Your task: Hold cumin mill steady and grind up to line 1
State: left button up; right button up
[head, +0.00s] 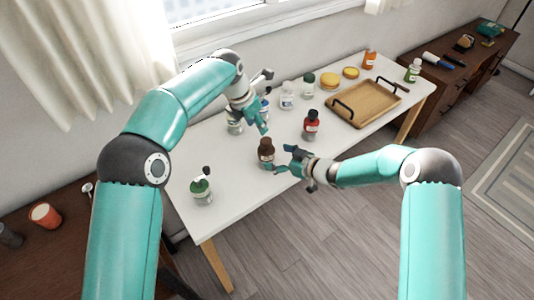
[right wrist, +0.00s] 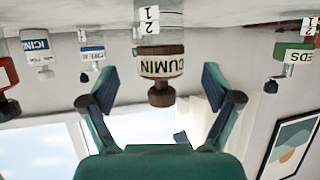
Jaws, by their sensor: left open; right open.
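The cumin mill (head: 266,153) stands upright on the white table, brown on top. In the right wrist view, which is upside down, the mill (right wrist: 161,66) shows its CUMIN label, dark knob and a tag marked 1 and 2. Its fill level cannot be made out. My right gripper (head: 282,160) is open beside the mill, to its right. In the right wrist view, the open fingers (right wrist: 158,84) lie on either side of the mill's top, with gaps. My left gripper (head: 262,108) is open above and behind the mill, not holding it.
A green-topped jar (head: 202,191) stands front left and a red bottle (head: 311,126) right of the mill. Several jars (head: 287,96) line the back. A wooden tray (head: 363,104) with black handles lies at right. The table's front strip (head: 235,205) is clear.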

aim_at(267, 153)
jog(key=shift+x, duration=2.7)
jog(key=shift+c, duration=0.3)
jog(key=c, duration=1.3)
